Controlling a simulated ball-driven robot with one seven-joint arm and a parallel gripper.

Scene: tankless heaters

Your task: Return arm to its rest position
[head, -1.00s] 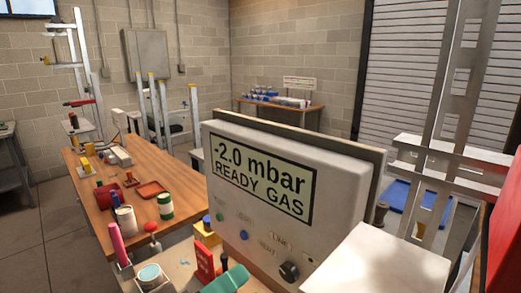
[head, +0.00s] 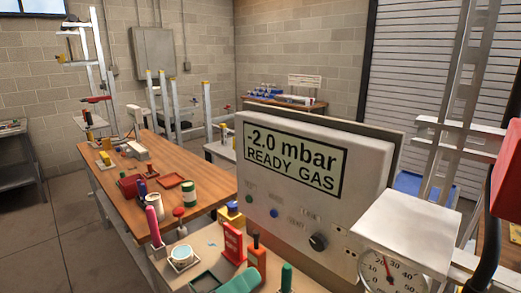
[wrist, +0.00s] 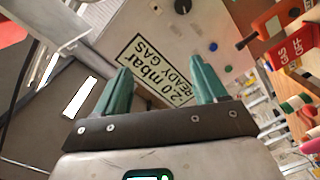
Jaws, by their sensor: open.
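My gripper (wrist: 158,65) shows in the wrist view as two green fingers spread apart, with nothing between them. The grey control panel (wrist: 165,30) is seen tilted behind the fingers. In the head view the same panel (head: 315,190) stands upright and its display reads "-2.0 mbar READY GAS". My gripper does not show in the head view. I cannot tell how far the fingers are from the panel.
A white box with a round gauge (head: 390,272) stands at the right front. Tools, including a red tag (head: 232,242), crowd the bench before the panel. A wooden table (head: 205,182) with jars stands left. Floor (head: 35,240) is clear at far left.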

